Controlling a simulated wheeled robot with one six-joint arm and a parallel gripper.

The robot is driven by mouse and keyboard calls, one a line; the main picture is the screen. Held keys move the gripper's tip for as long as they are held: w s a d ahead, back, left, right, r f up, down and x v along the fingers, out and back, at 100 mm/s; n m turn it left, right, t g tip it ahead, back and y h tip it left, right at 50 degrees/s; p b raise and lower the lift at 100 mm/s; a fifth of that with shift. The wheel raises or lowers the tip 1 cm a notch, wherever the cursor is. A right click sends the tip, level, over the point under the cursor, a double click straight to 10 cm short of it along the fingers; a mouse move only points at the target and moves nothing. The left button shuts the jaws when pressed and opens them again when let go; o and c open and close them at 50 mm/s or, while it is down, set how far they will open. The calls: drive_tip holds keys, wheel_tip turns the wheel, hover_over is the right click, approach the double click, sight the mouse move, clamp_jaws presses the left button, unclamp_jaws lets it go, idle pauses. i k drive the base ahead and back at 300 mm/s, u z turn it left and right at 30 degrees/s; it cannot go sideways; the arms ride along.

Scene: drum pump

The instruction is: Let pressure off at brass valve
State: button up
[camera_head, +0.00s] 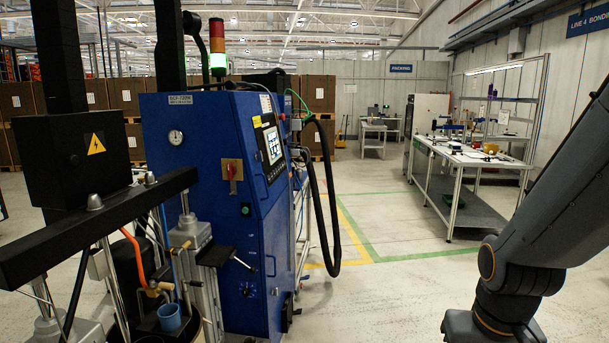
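A small brass-coloured fitting (158,287), which looks like the brass valve, sits low at the left on the drum pump. An orange hose (133,250) runs down to it. A blue cup (169,317) is just below the fitting. The fitting is too small to tell its handle position. The pump has a black crossbeam (100,228) on metal columns above the fitting. Only links of my arm show at the right edge. My gripper is out of view.
A blue control cabinet (205,215) with a screen and a red switch stands right beside the pump. A black hose (329,215) loops down its right side. A workbench (470,155) stands at the right. The floor between is clear.

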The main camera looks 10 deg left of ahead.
sight(162, 284)
drive_tip(key=z, duration=0.45)
drive_tip(key=i, duration=1.3)
drive_tip(key=u, duration=0.85)
drive_tip(key=i, duration=0.6)
drive_tip(key=u, duration=2.25)
drive_tip(key=k, duration=0.45)
drive_tip(key=z, duration=0.65)
